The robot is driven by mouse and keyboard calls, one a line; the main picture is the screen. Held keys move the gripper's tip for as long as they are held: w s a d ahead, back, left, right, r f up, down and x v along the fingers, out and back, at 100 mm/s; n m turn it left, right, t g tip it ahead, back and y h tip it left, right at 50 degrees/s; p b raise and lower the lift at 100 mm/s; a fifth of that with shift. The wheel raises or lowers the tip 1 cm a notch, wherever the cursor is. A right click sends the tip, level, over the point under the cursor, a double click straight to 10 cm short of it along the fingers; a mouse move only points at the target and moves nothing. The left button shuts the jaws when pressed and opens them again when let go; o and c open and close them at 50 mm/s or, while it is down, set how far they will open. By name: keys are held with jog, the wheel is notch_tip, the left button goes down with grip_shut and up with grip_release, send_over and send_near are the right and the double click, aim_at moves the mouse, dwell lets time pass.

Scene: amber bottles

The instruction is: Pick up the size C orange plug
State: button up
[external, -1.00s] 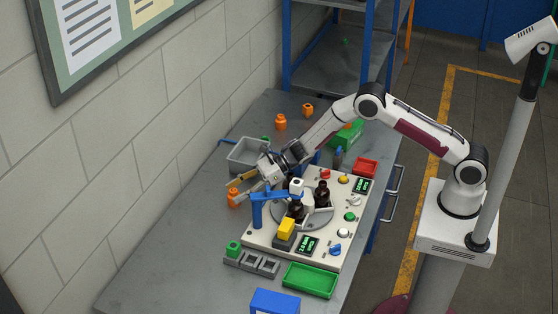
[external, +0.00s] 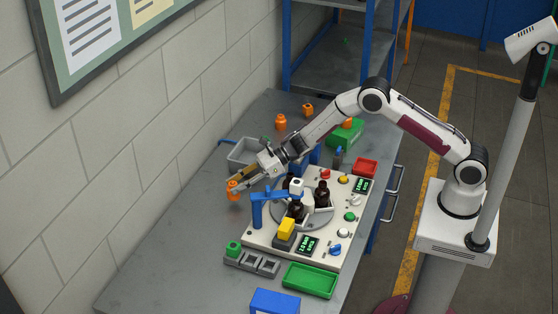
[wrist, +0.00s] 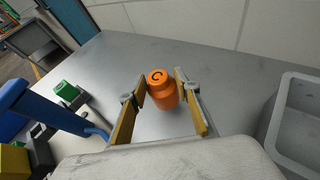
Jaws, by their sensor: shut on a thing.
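The orange plug (external: 232,191) is upright between my fingertips, at the left of the work area near the wall side of the table. In the wrist view the same plug (wrist: 164,96) shows a black letter C on its top. My gripper (external: 236,188) is shut on it, with one yellow-brown finger on each side. The gripper (wrist: 162,92) also shows in the wrist view. The plug appears slightly above the grey table; the exact gap under it is hard to tell.
A grey bin (external: 243,153) stands just behind my gripper. A blue post (external: 257,208) and the white machine panel (external: 325,255) with brown bottles (external: 322,187) are to the right. A grey block holder with a green plug (external: 233,247) is in front. Other orange plugs (external: 281,122) stand farther back. The table at the left is clear.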

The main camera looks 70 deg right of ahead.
jog(key=shift+r, duration=3.4)
